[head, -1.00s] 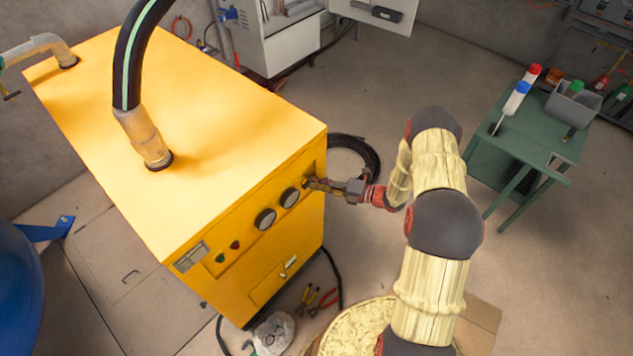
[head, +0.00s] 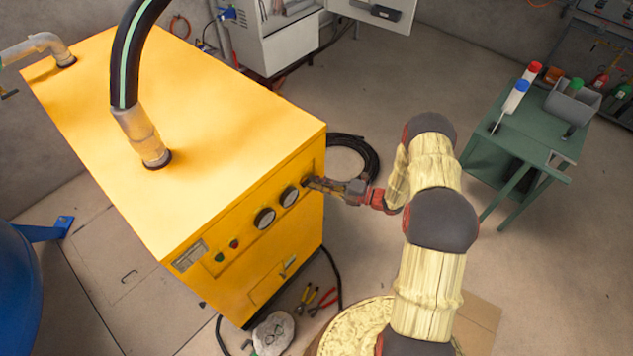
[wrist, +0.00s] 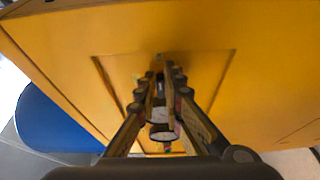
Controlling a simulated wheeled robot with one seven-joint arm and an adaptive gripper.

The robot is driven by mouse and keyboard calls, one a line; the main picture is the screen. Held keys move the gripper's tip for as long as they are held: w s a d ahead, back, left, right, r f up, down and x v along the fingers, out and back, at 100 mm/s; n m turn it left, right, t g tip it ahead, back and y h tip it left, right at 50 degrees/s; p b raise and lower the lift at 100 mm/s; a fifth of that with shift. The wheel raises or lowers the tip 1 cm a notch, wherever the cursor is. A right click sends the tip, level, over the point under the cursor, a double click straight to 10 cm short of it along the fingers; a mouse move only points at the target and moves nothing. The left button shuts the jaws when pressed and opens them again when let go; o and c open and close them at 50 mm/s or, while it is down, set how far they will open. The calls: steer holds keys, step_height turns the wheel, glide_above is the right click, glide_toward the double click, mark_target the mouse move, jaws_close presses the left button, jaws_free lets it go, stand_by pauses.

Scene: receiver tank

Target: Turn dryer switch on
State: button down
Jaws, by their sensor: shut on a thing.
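The yellow dryer cabinet (head: 215,150) stands at the left of the head view. Its front panel has two round gauges (head: 264,219), a green button (head: 219,257) and a red button (head: 234,244). My gripper (head: 307,183) reaches the panel's upper right end, beside the gauges. In the wrist view, my gripper (wrist: 158,78) has its fingertips close together against the yellow panel, shut on a small dark part, which I take for the dryer switch. The fingers hide most of it, so its turned position cannot be told. The gauges show between the fingers in the wrist view (wrist: 161,115).
A black hose (head: 130,60) rises from the cabinet top. A green table (head: 520,135) with bottles stands at the right. A coiled black cable (head: 355,155) lies behind my gripper. Pliers (head: 318,298) and a round-topped barrel (head: 350,330) are in front.

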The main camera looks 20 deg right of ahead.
steer(key=c, duration=1.9)
jaws_free()
steer(key=shift+d, duration=0.1)
steer(key=v, duration=1.2)
steer(key=shift+f, duration=0.1)
